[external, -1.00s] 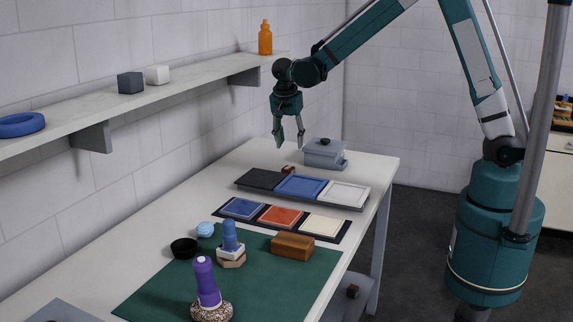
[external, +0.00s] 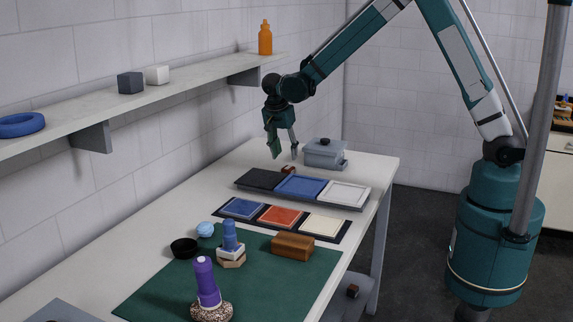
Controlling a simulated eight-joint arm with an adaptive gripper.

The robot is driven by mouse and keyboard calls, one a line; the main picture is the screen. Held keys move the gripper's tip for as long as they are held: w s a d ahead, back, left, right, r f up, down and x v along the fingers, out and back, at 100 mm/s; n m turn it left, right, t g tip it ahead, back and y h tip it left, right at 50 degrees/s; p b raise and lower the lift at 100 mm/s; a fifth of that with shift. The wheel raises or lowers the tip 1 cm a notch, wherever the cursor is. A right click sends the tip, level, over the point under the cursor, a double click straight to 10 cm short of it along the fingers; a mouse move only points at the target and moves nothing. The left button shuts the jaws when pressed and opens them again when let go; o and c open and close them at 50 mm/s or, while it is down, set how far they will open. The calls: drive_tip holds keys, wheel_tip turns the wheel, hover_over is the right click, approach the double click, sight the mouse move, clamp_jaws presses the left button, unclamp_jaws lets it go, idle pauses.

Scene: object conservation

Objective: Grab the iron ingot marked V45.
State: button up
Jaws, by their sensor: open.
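No V45 marking can be read in this view, so I cannot tell which object is the iron ingot. A small reddish-brown block (external: 288,170) lies at the back of the table, just left of the grey lidded box. My gripper (external: 284,154) points down above and close to this block, with its fingers apart and nothing seen between them. Whether the fingers straddle the block cannot be told from here. A larger brown block (external: 292,246) lies on the green mat, well in front of the gripper.
A grey lidded box (external: 326,153) stands right of the gripper. In front are a tray with black, blue and white sections (external: 347,194) and a dark strip with coloured squares (external: 278,216). The green mat (external: 262,288) holds several objects. A wall shelf (external: 190,91) runs along the left.

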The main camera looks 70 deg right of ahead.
sight(288, 168)
drive_tip(key=shift+x, duration=0.9)
drive_tip(key=shift+f, duration=0.15)
drive_tip(key=shift+x, duration=2.5)
drive_tip(key=shift+s, duration=0.1)
drive_tip(key=c, duration=1.2)
drive_tip(key=shift+r, duration=0.2)
wheel_tip(288, 168, up, 10)
drive_tip(key=shift+f, duration=0.15)
